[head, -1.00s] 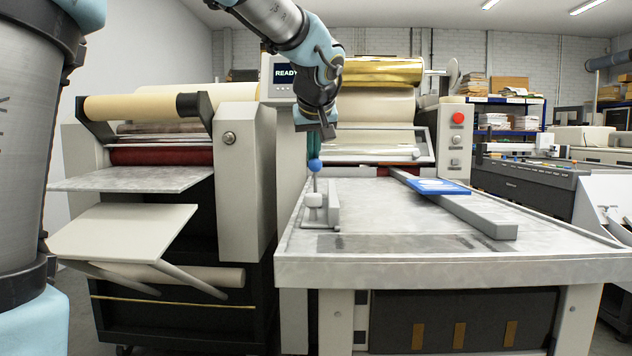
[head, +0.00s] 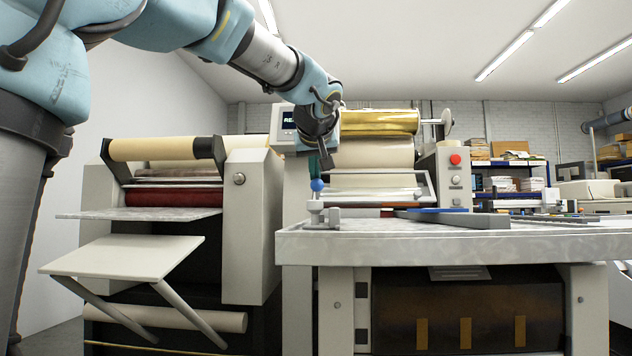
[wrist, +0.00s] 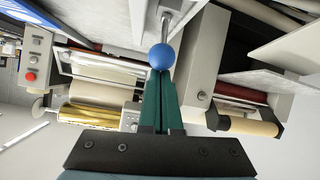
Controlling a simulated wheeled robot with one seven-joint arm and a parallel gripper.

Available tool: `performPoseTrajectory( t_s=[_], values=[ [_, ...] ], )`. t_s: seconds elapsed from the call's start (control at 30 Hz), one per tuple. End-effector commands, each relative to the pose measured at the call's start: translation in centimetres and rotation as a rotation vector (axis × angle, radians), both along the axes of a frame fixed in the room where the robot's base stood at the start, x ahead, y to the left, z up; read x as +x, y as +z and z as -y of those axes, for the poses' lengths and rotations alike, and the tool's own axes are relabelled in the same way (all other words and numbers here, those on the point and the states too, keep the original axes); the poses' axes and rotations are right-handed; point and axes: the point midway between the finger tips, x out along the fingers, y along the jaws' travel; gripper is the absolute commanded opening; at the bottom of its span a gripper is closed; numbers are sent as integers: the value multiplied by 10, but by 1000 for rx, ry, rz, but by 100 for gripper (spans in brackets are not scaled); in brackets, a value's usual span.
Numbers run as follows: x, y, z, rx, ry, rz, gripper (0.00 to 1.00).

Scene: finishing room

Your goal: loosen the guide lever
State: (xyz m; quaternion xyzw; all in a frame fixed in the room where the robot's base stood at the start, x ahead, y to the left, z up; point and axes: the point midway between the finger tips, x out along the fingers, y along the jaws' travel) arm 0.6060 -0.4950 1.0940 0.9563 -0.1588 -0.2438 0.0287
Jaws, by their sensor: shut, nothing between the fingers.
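The guide lever has a blue ball knob (head: 317,185) on a short metal stem. It stands about upright on a grey clamp block (head: 320,217) at the left end of the table top. My gripper (head: 321,172) hangs just above the knob, its green fingers shut with nothing between them. In the wrist view the knob (wrist: 162,57) is right at the tips of my gripper (wrist: 160,74). The fingers are beside or behind the knob, not around it; I cannot tell whether they touch it. The lever's pivot is hard to make out.
The grey guide bar (head: 455,219) lies across the table (head: 450,246). A laminator (head: 250,220) with a sloping tray (head: 125,258) stands left. Behind are a gold foil roll (head: 380,123) and a control post with a red button (head: 455,160).

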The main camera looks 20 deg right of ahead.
Motion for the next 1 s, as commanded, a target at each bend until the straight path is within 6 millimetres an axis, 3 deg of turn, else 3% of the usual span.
performPoseTrajectory(
  t_s=[0.67,1.0],
  values=[
    [0,1,-1,0,1,-1,0],
    [29,38,-1,0,2,-1,0]
  ],
)
